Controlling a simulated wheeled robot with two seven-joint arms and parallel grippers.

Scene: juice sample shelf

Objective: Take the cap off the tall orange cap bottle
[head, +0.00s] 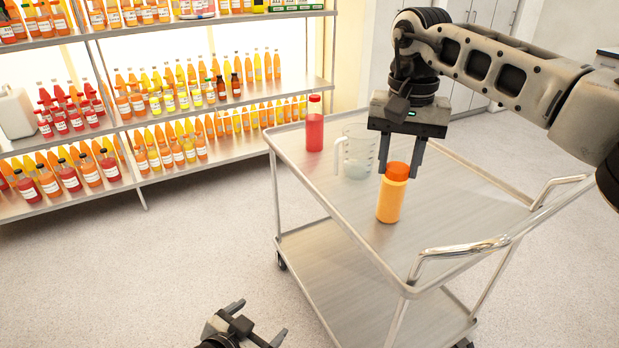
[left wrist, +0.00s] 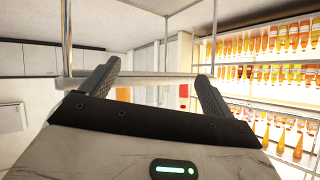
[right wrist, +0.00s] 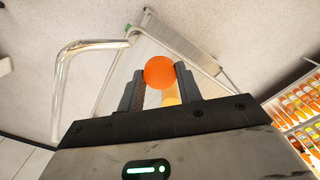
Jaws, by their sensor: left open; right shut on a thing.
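The orange cap bottle (head: 389,202) stands upright on the cart's top shelf. Its orange cap (head: 397,171) sits at the top of the bottle. My right gripper (head: 402,160) comes down from above and is shut on the cap, with one finger on either side. In the right wrist view the cap (right wrist: 160,72) lies between the fingertips, and part of the orange bottle (right wrist: 171,97) shows below it. My left gripper (head: 260,322) is open and empty, low beside the cart; its spread fingers also show in the left wrist view (left wrist: 157,84).
A metal cart (head: 335,197) has a red-capped red bottle (head: 314,132) and a clear measuring jug (head: 357,153) behind the orange bottle. A curved cart handle (head: 455,249) is at the near side. Shelves (head: 225,152) with many juice bottles stand at the back left.

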